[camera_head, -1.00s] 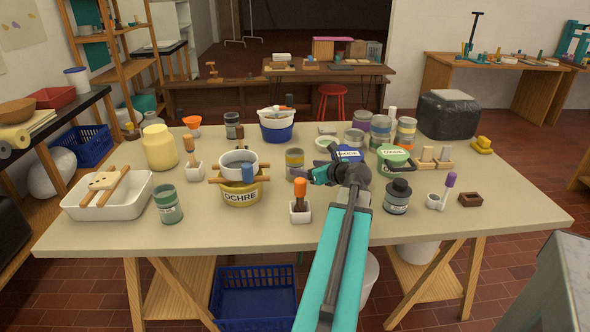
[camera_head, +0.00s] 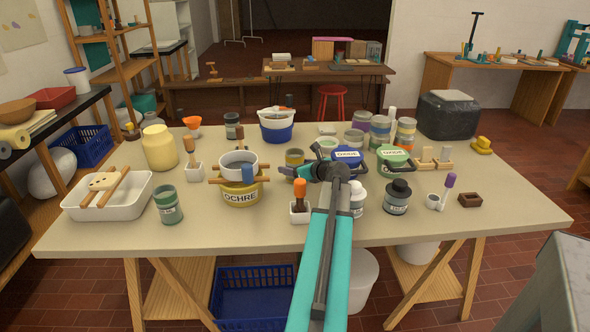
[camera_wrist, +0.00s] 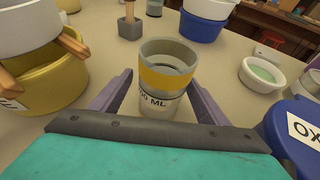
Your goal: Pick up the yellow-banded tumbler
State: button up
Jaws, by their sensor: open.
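The yellow-banded tumbler (camera_wrist: 166,76) is a grey, open-topped cup with a yellow band and dark "ML" lettering. It stands upright in the middle of the wrist view. My gripper (camera_wrist: 163,84) is open, with one finger on each side of the tumbler's lower part; I cannot tell whether either finger touches it. In the head view the tumbler (camera_head: 294,157) stands mid-table, its lower part hidden behind my gripper (camera_head: 303,164).
A yellow OCHRE tub (camera_head: 240,197) with a pot on top stands left of the tumbler. A blue OXIDE tub (camera_head: 348,157) stands right. A brush in a white block (camera_head: 299,212) and a white jar (camera_head: 357,198) are nearer. A small bowl (camera_wrist: 263,75) sits behind right.

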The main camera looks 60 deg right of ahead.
aim_at(289, 165)
jog(key=shift+d+x, duration=0.25)
jog(key=shift+x, duration=1.5)
jog(key=shift+w+d+f, duration=0.25)
jog(key=shift+w+f, duration=0.15)
jog(key=shift+w, duration=0.2)
jog(key=shift+c, duration=0.5)
jog(key=c, duration=1.2)
jog(key=shift+r, duration=0.1)
jog(key=shift+r+p, duration=0.3)
jog(key=shift+r, duration=4.65)
